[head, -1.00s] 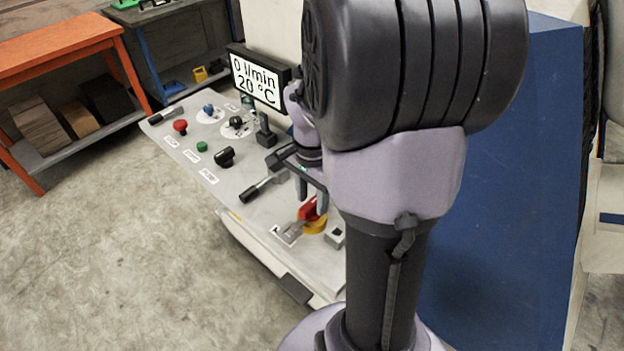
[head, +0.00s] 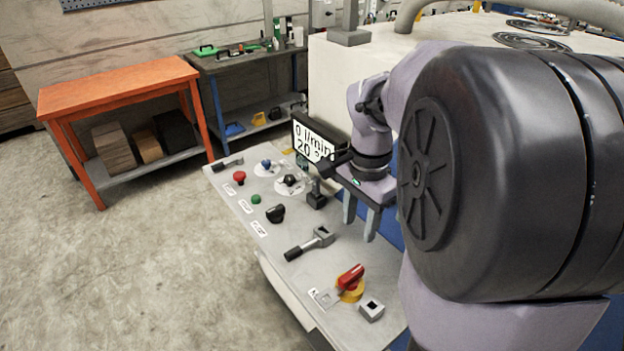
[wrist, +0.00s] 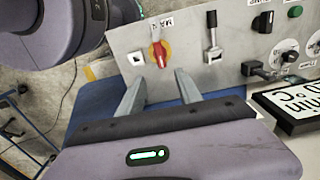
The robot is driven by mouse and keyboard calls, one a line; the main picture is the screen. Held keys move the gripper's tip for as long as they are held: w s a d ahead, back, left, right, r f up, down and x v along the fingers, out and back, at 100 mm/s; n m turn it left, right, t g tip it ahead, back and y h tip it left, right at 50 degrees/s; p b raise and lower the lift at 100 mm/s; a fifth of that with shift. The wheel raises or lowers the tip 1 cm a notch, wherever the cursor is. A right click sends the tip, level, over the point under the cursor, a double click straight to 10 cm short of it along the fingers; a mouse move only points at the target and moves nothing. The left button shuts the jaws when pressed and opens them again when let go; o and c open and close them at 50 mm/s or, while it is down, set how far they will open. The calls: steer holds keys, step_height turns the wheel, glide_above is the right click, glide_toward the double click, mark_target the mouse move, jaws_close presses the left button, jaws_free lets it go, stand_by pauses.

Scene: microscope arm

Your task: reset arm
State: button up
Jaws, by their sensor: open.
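My gripper (head: 361,218) is open and empty, raised above the right side of a grey control panel (head: 236,213). It also shows in the wrist view (wrist: 156,88), with its two fingers apart. The red and yellow rotary switch (head: 351,281) sits on the near part of the panel, and shows ahead of the fingertips in the wrist view (wrist: 160,55). My fingers are apart from the switch and from the lever with a black handle (head: 308,243). My large dark arm joint hides the right of the head view.
A display (head: 314,141) reading 0 l/min and 20 °C stands behind the panel, close to my wrist. The panel carries a red button (head: 239,177), a green button (head: 256,199) and a black knob (head: 275,213). An orange bench (head: 118,86) stands far left; the floor between is clear.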

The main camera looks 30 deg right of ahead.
steer(key=s+a+n+t+y+b, duration=0.1)
steer(key=s+a+n+t+b, duration=0.1)
steer(key=a+n, duration=0.4)
steer(key=s+a+n+t+y+b, duration=0.1)
steer(key=s+a+n+t+b, duration=0.2)
steer(key=a, duration=1.4)
steer(key=s+n, duration=0.2)
steer(key=n, duration=0.1)
steer(key=shift+a+f+n+t, duration=0.25)
steer(key=shift+f+n+t, duration=0.05)
steer(key=shift+n+t, duration=0.1)
